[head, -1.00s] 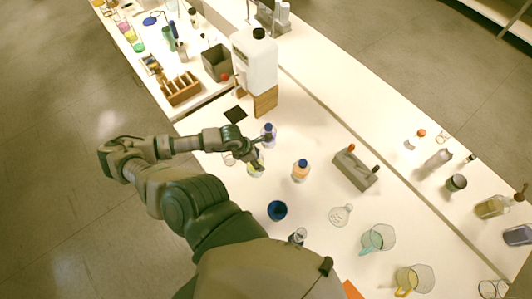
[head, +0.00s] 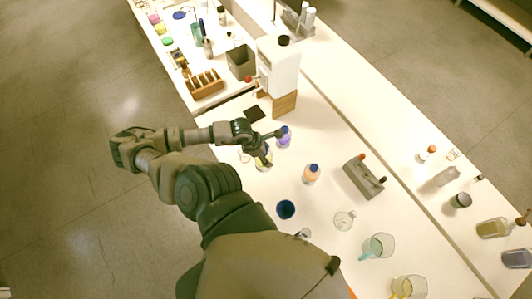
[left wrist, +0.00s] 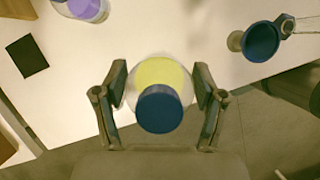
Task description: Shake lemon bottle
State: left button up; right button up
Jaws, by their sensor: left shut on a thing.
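The lemon bottle, a clear round flask with yellow liquid and a dark blue cap, shows in the left wrist view (left wrist: 165,74) between both fingers. My left gripper (left wrist: 162,92) is shut on it, one finger on each side. In the head view my left gripper (head: 267,150) reaches in from the left, and the bottle (head: 263,163) is partly hidden beneath it. I cannot tell whether its base touches the table. My right gripper is not in view.
A purple flask (head: 284,140) stands close beyond the gripper, with an orange flask (head: 312,175) to the right. A white jug (head: 279,68) on a wooden block stands behind. Grey rack (head: 362,178) and glass beakers are to the right.

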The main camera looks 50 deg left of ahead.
pick_arm(q)
jog(key=o, duration=0.7)
jog(key=c, duration=0.4)
jog(key=shift+w+r, duration=0.1)
jog(key=shift+r, duration=2.95)
jog(key=shift+c, duration=0.4)
notch_tip(320, 180, down, 6)
jog(key=shift+f, duration=0.2)
jog(key=shift+r, duration=0.1)
